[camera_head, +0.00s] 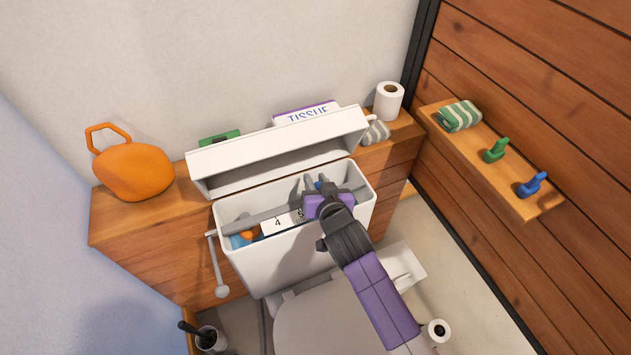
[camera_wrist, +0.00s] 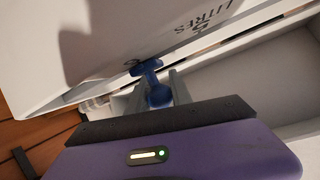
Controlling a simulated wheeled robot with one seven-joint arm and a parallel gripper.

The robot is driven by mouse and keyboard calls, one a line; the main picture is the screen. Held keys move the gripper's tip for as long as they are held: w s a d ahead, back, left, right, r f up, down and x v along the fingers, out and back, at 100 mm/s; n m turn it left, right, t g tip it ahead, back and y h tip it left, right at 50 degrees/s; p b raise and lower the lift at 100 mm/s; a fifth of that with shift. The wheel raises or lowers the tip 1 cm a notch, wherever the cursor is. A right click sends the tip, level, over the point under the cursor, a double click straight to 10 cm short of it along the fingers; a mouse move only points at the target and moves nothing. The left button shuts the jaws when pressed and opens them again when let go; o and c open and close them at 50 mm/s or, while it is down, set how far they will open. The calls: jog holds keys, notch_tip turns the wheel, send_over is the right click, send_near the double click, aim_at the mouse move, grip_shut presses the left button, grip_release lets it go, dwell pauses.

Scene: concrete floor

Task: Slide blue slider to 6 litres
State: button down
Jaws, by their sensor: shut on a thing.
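The open toilet cistern (camera_head: 290,262) is white and stands behind the toilet. A white scale card (camera_head: 276,224) inside it shows a 4 and a 5. In the wrist view the card (camera_wrist: 120,30) reads "LITRES" with a 5. The blue slider (camera_wrist: 152,86) is T-shaped and sits at the card's edge, beside a dark mark that may be a 6, partly covered. My gripper (camera_wrist: 157,94) is shut on the blue slider, with a grey finger on each side. In the head view my gripper (camera_head: 318,186) is inside the cistern's right part and hides most of the slider.
The cistern lid (camera_head: 280,150) stands tilted behind the opening. A wooden ledge (camera_head: 125,222) carries an orange jug (camera_head: 133,172), a tissue box (camera_head: 306,112) and a paper roll (camera_head: 389,100). A grey lever (camera_head: 219,270) hangs at the cistern's left. A wall shelf (camera_head: 500,170) is at right.

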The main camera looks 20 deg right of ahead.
jog(key=c, duration=1.1)
grip_release()
jog(key=shift+c, duration=0.2)
jog(key=d+v, duration=0.1)
jog(key=v, duration=0.6)
jog(key=shift+s+a, duration=0.45)
jog(key=shift+a, duration=0.1)
jog(key=shift+r, duration=0.1)
